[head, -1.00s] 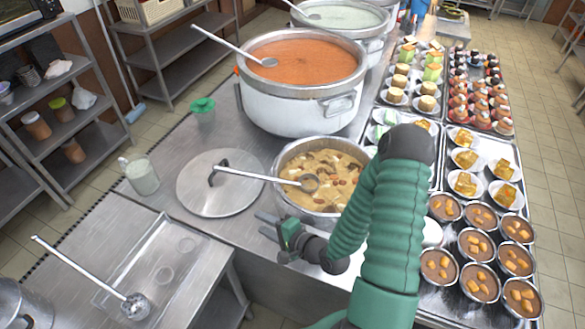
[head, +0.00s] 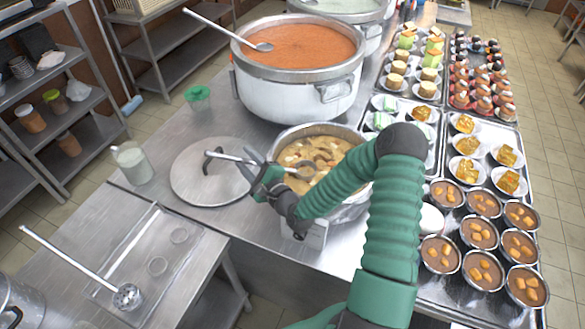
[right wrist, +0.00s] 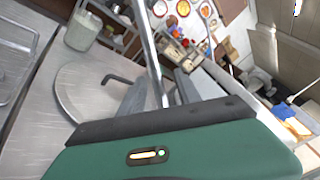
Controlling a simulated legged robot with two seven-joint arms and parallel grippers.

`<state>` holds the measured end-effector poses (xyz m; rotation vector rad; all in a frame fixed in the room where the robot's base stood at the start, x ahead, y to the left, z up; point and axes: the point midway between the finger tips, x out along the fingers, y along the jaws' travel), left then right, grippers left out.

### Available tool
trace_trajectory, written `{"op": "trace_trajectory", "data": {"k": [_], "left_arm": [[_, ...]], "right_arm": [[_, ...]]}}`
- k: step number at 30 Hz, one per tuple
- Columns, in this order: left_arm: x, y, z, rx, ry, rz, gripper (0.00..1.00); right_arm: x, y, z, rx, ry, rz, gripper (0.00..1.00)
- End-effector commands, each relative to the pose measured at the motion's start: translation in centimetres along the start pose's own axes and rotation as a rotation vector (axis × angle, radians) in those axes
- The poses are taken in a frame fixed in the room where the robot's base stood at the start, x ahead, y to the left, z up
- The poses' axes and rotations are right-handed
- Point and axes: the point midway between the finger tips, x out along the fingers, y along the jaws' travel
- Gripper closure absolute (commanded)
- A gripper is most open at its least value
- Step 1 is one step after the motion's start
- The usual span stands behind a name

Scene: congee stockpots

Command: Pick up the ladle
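A ladle (head: 230,157) lies with its bowl in the near pot (head: 356,206) of brown congee. Its metal handle slopes left past the pot rim, over a round lid. My right gripper (head: 250,168) is at this handle, left of the pot. In the right wrist view the handle (right wrist: 149,50) runs between the two grey fingers (right wrist: 158,95), which stand apart with gaps beside it. I see no clear contact. My left gripper is not in view.
The lid (head: 195,190) lies flat left of the pot. A large pot of orange soup (head: 300,95) holds another ladle behind. A slotted ladle (head: 75,258) rests on the left table. Trays of filled bowls and desserts (head: 436,150) crowd the right side.

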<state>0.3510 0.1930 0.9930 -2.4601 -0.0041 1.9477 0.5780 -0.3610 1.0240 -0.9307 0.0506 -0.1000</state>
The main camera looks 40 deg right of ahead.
Motion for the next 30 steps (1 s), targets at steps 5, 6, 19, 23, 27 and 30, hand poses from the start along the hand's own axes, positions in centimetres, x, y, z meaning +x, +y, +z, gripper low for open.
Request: {"op": "trace_trajectory", "data": {"k": [5, 6, 19, 23, 27, 30], "left_arm": [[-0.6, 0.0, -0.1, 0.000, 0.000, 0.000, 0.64], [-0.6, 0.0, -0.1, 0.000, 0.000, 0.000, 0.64], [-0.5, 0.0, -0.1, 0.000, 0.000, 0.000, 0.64], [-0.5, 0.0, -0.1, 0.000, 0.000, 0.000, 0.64], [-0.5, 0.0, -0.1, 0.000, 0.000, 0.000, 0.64], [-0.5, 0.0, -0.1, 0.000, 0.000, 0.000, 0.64]], "right_arm": [[2.6, 0.0, 0.3, -0.002, -0.001, 0.000, 0.60], [2.8, 0.0, 0.3, -0.002, -0.001, -0.001, 0.60], [2.7, 0.0, 0.1, 0.000, 0.000, 0.000, 0.93], [2.7, 0.0, 0.0, -0.001, 0.001, 0.000, 1.00], [2.7, 0.0, 0.0, -0.001, 0.002, 0.000, 1.00], [2.7, 0.0, 0.0, 0.000, 0.002, 0.000, 1.00]]}}
